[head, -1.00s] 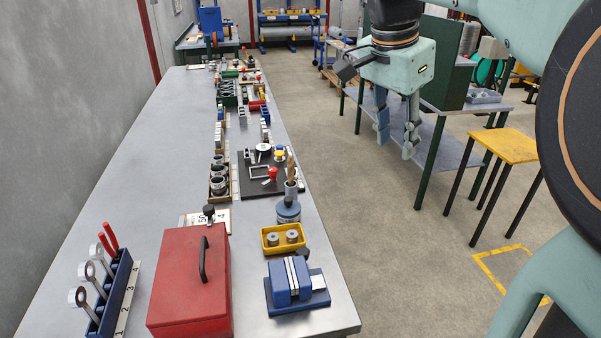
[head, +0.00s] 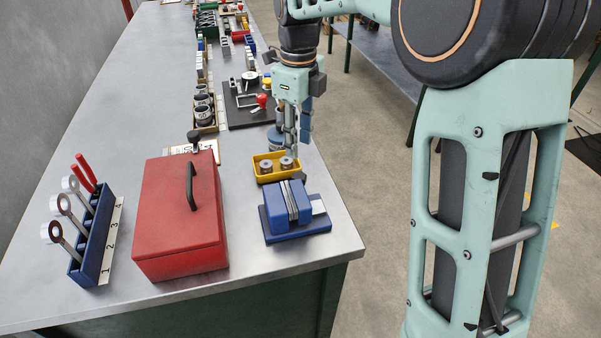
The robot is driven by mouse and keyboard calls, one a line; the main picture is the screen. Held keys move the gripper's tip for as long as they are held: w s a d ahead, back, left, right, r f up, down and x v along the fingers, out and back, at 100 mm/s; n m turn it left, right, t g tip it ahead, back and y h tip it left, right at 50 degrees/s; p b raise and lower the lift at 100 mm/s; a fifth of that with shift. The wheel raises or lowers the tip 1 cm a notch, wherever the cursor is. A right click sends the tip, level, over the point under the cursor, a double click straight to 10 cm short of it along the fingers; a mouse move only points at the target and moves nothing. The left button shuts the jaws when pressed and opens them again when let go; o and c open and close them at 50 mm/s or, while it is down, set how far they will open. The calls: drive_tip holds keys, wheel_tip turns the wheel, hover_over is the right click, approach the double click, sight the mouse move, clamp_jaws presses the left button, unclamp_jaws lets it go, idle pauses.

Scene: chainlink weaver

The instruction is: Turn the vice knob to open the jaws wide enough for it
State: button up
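The blue vice (head: 309,217) stands near the front right corner of the bench. Pale jaw strips show across its top, and any gap between them is too small to tell. A dark knob (head: 298,176) sits at its far side, partly hidden behind the body. My gripper (head: 297,148) points down just beyond the vice, close above the knob and the yellow tray. Its fingers look apart with nothing between them. I cannot tell whether a fingertip touches the knob or tray.
The yellow tray (head: 263,179) with two round metal parts lies right behind the vice. A red box (head: 178,220) with a black handle stands to the left. A blue rack (head: 93,238) of ring-ended tools is further left. A black board (head: 238,116) lies beyond.

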sight(299, 175)
wheel_tip(299, 175, down, 10)
drive_tip(key=shift+f+b, duration=0.1)
drive_tip(key=shift+b, duration=0.4)
drive_tip(key=shift+c, duration=0.5)
drive_tip(key=c, duration=0.8)
